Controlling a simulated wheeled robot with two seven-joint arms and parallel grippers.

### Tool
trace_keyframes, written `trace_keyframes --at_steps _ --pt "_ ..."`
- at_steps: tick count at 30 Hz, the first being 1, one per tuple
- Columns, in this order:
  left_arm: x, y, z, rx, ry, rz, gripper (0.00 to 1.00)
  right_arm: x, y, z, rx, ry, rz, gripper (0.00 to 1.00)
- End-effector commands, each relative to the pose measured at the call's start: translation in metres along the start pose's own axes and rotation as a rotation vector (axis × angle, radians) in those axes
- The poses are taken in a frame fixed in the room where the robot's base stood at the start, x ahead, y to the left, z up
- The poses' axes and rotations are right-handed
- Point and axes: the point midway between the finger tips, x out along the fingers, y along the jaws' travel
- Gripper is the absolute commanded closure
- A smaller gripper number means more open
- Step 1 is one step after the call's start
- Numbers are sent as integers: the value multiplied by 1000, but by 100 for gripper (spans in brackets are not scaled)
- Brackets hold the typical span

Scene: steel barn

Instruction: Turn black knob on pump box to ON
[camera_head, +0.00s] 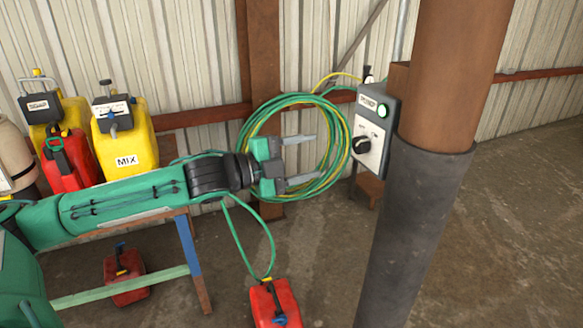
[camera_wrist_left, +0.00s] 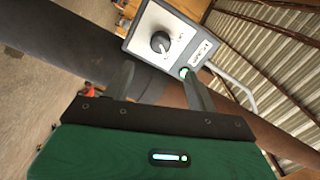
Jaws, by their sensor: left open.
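The pump box (camera_head: 375,112) is a grey box with a pale front plate, fixed to the side of a brown post. It carries a black knob (camera_head: 362,145) low on its face and a lit green lamp (camera_head: 383,111) above the knob. In the left wrist view the knob (camera_wrist_left: 160,41) sits beyond the fingers, its white mark visible; the label lettering is too small to read. My left gripper (camera_head: 305,160) is open and empty, to the left of the box, its fingers pointing at it and apart from the knob. My right gripper is not in view.
The post (camera_head: 420,230) with a dark sleeve stands right beside the box. Coiled green and yellow hose (camera_head: 243,135) hangs behind my left gripper. Yellow jugs (camera_head: 125,145) and a red can (camera_head: 68,160) stand on a bench at left. A red can (camera_head: 275,305) is on the floor.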

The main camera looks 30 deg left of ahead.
Motion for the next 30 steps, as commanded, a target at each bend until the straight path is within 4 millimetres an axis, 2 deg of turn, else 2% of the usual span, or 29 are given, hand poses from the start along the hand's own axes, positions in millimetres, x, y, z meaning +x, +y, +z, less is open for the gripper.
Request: trace_keyframes --at_steps 3,9,27,30 --pt "-14 3 2 1 -3 0 43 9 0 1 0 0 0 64" --pt "-26 1 1 1 -1 0 43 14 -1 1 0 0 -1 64" --pt "-28 0 0 0 0 0 43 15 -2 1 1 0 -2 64" --pt "-26 2 6 -10 -6 -3 43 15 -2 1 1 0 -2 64"
